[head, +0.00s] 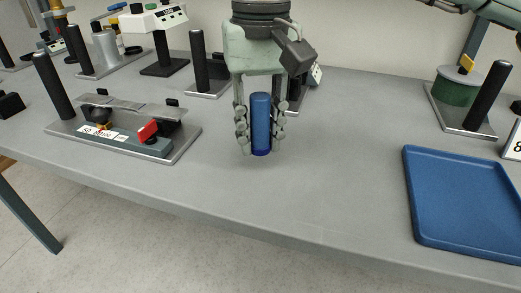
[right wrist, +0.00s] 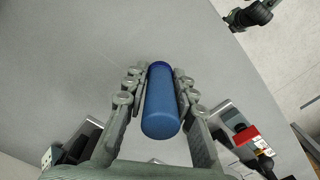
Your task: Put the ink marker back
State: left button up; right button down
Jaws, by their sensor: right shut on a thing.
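The ink marker (head: 261,124) is a blue cylinder, upright between the fingers of my right gripper (head: 260,118). The gripper points down and is shut on it, with a finger on each side. I cannot tell whether the marker's lower end touches the table. In the right wrist view, the marker (right wrist: 161,103) lies between both fingers of the gripper (right wrist: 160,88), with its darker blue end away from the camera. My left gripper is not in view.
A blue tray (head: 421,236) lies at the right on the grey table (head: 310,215). A fixture with a red part (head: 148,131) stands at the left. Several post stands line the back, and a green cylinder on a plate (head: 457,88) is at the back right. The front middle is clear.

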aim_at(260, 155)
jog(key=shift+f, duration=0.35)
notch_tip(260, 155, down, 3)
jog(key=shift+f+p, duration=0.1)
jog(key=shift+p, duration=0.2)
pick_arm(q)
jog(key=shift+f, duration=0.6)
pick_arm(e)
jog(key=shift+f, duration=0.1)
